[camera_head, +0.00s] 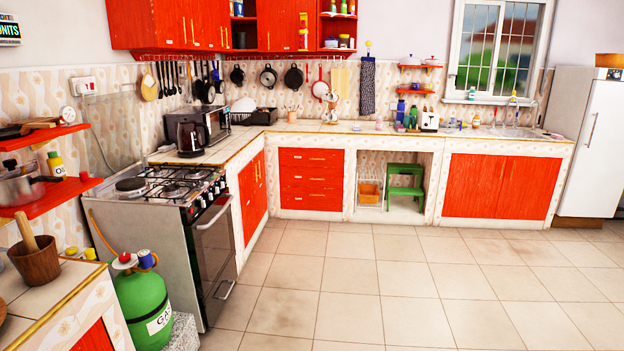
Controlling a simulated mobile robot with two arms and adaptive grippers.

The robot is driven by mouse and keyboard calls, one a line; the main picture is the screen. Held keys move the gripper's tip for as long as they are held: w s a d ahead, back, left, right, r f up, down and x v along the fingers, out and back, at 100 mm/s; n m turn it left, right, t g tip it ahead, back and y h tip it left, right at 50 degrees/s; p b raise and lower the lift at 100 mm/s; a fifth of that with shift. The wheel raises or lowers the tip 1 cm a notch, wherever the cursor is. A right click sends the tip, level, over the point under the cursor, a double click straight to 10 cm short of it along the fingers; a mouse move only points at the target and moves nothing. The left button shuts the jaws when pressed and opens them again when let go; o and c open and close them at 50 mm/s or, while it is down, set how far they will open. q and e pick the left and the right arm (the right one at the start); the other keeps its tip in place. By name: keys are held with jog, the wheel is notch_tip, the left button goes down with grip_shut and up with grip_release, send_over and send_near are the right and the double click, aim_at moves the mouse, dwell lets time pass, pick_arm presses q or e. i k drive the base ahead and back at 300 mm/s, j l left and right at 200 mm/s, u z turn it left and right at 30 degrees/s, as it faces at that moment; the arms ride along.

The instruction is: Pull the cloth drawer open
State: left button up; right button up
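A stack of red drawers (311,179) is built into the counter at the back, left of the middle of the view. Its drawers, each with a small handle, all look shut and flush with the front. Which of them is the cloth drawer I cannot tell, and no cloth shows at them. A dark cloth (368,86) hangs on the wall above the counter, right of the drawers. Neither of my grippers shows in the head view.
The tiled floor (400,290) is clear in front of the drawers. A stove (165,240) and a green gas bottle (146,305) stand at the left. A green stool (405,187) and small rack (370,193) are in the open bay; a fridge (595,135) stands at the right.

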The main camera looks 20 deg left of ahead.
aim_at(290, 177)
jog(key=i+j+u, duration=0.35)
jog(key=i, duration=0.8)
jog(key=i+u, duration=0.3)
jog(key=i, duration=2.45)
jog(key=i+j, duration=0.1)
jog(key=i, duration=1.55)
jog(key=l+z, duration=0.05)
jog(key=l, duration=0.05)
